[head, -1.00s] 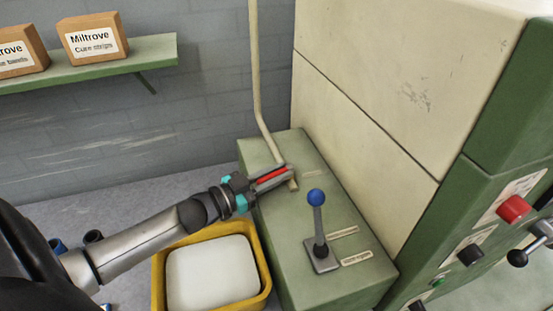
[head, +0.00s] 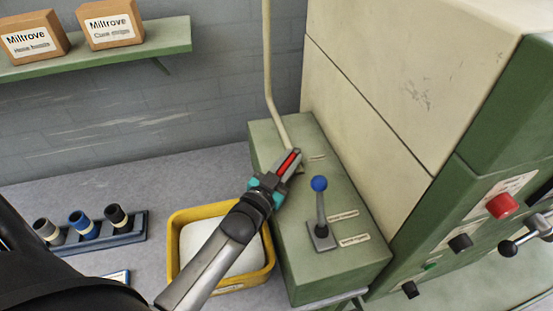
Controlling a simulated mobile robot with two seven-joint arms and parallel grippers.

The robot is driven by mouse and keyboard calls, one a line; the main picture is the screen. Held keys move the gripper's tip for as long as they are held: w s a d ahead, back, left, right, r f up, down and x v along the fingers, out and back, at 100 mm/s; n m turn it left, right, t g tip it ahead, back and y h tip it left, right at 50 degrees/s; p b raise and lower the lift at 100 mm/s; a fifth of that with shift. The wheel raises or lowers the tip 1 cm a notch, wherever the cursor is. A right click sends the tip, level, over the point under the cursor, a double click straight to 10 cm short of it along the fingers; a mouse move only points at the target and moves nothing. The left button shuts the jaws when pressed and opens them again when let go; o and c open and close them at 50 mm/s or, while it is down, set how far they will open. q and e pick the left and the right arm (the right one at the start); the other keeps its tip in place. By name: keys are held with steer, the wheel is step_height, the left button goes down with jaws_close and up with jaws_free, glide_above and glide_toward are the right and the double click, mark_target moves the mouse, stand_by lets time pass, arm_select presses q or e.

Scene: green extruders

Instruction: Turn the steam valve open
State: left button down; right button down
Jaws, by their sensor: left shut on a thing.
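The steam valve shows as a red lever (head: 288,161) at the foot of a cream pipe (head: 269,75), on top of the green box (head: 265,143). My left gripper (head: 289,163) is shut on the red lever, with a grey finger along each side of it. The lever points from upper right to lower left, in line with the gripper. The fingers partly hide the valve body. My right gripper is not in view.
A blue-knobbed lever (head: 320,205) stands upright on the same box, close to the right of my gripper. A yellow bin (head: 265,275) with a pale block sits below my arm. A rack of several cups (head: 95,236) is at left; a shelf (head: 110,50) holds two cartons.

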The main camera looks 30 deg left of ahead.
arm_select(q)
steer(key=shift+f+y, duration=0.1)
steer(key=shift+y, duration=0.2)
steer(key=c, duration=0.8)
jaws_free()
steer(key=shift+s, duration=0.1)
steer(key=s, duration=1.5)
steer(key=shift+a, duration=0.15)
